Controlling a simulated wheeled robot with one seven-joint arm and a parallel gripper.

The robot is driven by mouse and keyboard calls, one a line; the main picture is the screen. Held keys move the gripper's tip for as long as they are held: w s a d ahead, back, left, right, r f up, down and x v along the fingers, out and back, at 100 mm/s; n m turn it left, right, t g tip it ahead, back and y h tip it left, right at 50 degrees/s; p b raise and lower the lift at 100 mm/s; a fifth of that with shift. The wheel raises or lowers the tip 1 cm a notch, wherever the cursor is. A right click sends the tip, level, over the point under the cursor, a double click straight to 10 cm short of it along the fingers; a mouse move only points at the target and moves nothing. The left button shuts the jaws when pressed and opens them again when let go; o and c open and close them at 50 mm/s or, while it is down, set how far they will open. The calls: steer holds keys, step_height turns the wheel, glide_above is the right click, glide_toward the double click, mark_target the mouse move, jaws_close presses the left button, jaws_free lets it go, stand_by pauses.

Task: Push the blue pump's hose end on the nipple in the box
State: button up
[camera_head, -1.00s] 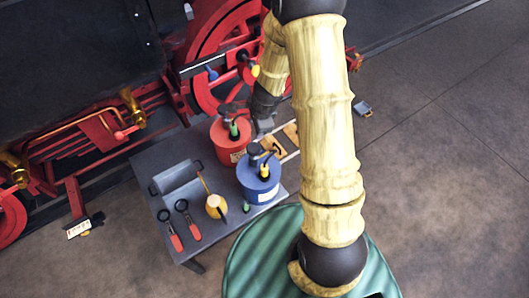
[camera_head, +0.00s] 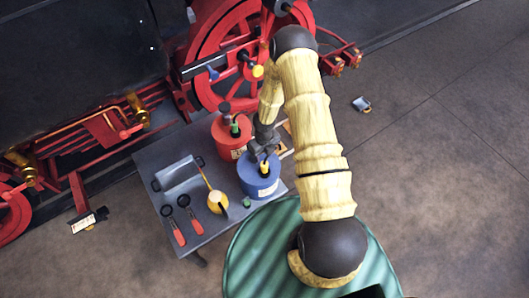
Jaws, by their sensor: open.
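The blue pump (camera_head: 258,186) is a blue can standing upright near the right edge of the grey table. A short yellow piece (camera_head: 264,167), probably its hose end, stands on its top. My gripper (camera_head: 262,151) is open, directly over or just behind the top of the can and close to the yellow piece. I cannot tell whether they touch. The gripper hides most of the pump's dark top. A wooden tray or box (camera_head: 287,148) shows in part behind the gripper, and my arm hides part of it. No nipple can be made out.
A red pump (camera_head: 229,147) with a green tip stands close behind left of the blue one. The red locomotive wheels (camera_head: 215,75) rise behind.

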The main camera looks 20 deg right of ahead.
mark_target(264, 163)
steer(key=shift+f+b, duration=3.8)
steer(key=shift+f, duration=0.7)
steer(key=c, duration=1)
steer(key=shift+r, duration=0.1)
steer(key=shift+r+p, duration=2.4)
steer(key=shift+r, duration=0.3)
